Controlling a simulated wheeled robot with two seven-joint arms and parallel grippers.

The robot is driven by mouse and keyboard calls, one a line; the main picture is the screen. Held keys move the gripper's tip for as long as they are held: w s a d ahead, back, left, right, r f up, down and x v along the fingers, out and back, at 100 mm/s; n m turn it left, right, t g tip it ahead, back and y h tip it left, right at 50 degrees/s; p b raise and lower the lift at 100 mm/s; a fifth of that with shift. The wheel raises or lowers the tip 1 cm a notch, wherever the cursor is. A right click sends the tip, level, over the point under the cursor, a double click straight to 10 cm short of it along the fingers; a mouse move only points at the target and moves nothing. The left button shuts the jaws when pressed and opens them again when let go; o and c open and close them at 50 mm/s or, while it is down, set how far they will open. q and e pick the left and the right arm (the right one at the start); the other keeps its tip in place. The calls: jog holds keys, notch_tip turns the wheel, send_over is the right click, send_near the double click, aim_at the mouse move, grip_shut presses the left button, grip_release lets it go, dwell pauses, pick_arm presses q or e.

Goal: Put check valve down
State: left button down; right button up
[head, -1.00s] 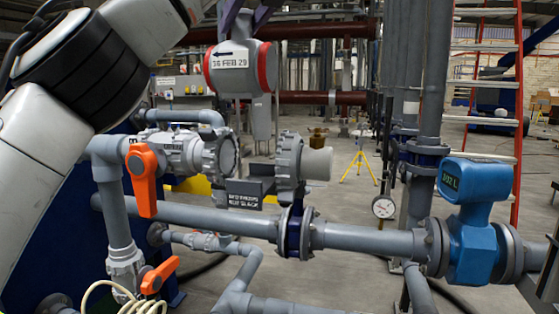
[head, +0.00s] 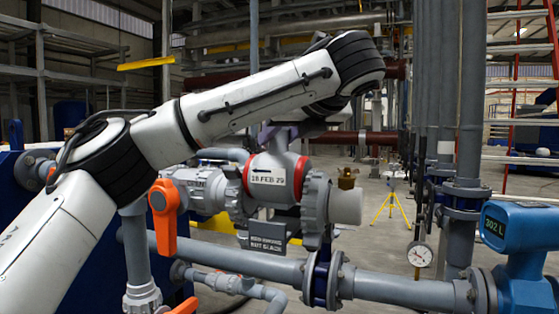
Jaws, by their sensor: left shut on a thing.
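The check valve (head: 275,178) is a grey body with red rings, an arrow and a date label. It shows between the grey union nut of the orange-handled ball valve (head: 205,189) and the loose-looking right union nut (head: 316,203). The nuts partly cover its ends; I cannot tell whether it is seated between them or just behind. My left gripper (head: 284,136) is shut on the check valve from above. Its fingers are mostly hidden by my arm and the valve. My right gripper is out of view.
A small dark sign (head: 264,238) hangs in front, below the valve. A grey pipe (head: 400,290) with a flange runs below. A blue flow meter (head: 520,255) and a gauge (head: 420,255) stand at right. A brass fitting (head: 347,178) shows behind the right nut.

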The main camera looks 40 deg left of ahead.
aim_at(283, 154)
pick_arm(q)
jog(key=shift+f, duration=1.95)
jog(key=c, duration=1.7)
grip_release()
jog(key=shift+f, duration=0.2)
jog(key=o, duration=0.5)
jog(key=shift+r, duration=0.1)
jog(key=b+v, duration=0.2)
jog(key=v, duration=1)
jog(key=shift+d, duration=0.1)
